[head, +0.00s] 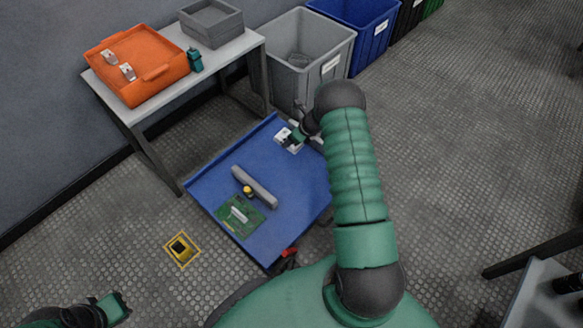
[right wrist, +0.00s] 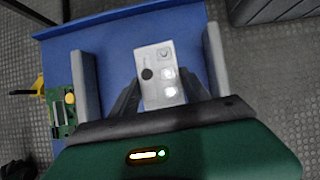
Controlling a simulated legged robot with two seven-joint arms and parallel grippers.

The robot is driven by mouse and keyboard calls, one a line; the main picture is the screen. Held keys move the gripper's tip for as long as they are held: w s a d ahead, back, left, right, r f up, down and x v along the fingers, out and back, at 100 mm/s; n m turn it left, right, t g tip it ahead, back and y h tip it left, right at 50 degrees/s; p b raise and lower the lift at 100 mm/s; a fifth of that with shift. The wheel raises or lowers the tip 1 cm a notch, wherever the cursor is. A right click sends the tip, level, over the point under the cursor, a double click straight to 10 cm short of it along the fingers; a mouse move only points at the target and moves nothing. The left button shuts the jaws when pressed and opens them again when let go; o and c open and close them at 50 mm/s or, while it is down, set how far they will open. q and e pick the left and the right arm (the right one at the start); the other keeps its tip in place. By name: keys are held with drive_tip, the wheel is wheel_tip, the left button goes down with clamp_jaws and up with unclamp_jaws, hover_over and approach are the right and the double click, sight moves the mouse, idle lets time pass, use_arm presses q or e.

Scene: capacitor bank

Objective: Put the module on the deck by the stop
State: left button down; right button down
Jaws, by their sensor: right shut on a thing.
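The white module (right wrist: 158,75), with a dark round spot and shiny patches, is between the dark fingers of my right gripper (right wrist: 158,92). In the head view, my right gripper (head: 300,135) holds the module (head: 287,139) over the far right part of the blue deck (head: 225,160). I cannot tell whether the module touches the deck. A long grey bar (head: 255,187), perhaps the stop, lies across the deck's middle, apart from the module; it also shows in the right wrist view (right wrist: 86,85). My left gripper (head: 118,305) is low at the left, its fingers unclear.
A green board (head: 240,215) and a yellow knob (head: 248,190) are beside the bar. A table (head: 135,112) holds an orange tray (head: 135,65) and grey box (head: 210,22). Grey (head: 307,50) and blue bins (head: 352,30) stand behind. A grey strip (right wrist: 216,60) lies right of the module.

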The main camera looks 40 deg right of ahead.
drive_tip(key=shift+m, duration=0.3)
drive_tip(key=f+b, duration=0.2)
drive_tip(key=f, duration=0.1)
drive_tip(key=d+f+b, duration=0.1)
drive_tip(key=f+b, duration=0.1)
drive_tip(key=f, duration=0.2)
drive_tip(key=f+b, duration=0.3)
drive_tip(key=f, duration=0.1)
drive_tip(key=shift+s+d, duration=0.1)
drive_tip(key=shift+d, duration=0.05)
drive_tip(key=c, duration=0.5)
unclamp_jaws()
drive_tip(key=shift+r, duration=0.1)
